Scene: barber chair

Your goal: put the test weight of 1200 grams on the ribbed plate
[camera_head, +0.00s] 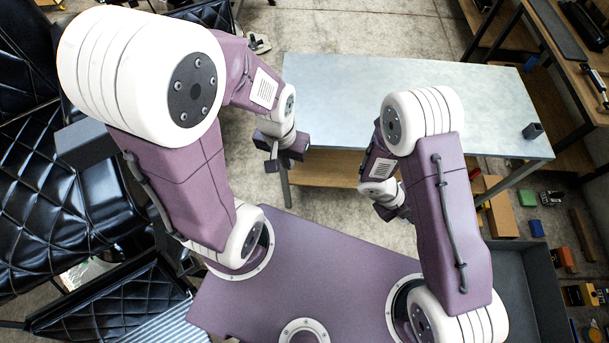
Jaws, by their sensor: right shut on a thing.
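The ribbed plate (162,326) is a pale blue-grey grooved surface at the bottom left, beside the black chair. Only part of it shows. My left gripper (280,166) hangs by the table's left front corner, its fingers apart and nothing seen between them. My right gripper (392,211) is in front of the table's front edge, partly hidden by its own arm. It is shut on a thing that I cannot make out. I cannot clearly identify the 1200 gram test weight. A small dark block (533,130) stands at the table's right end.
A grey-topped table (420,95) is mostly bare. A black quilted barber chair (50,205) fills the left side. A dark grey bin (540,290) is at the lower right. Boxes and tools, including a cardboard box (500,210), litter the floor at right. A workbench (585,75) stands at upper right.

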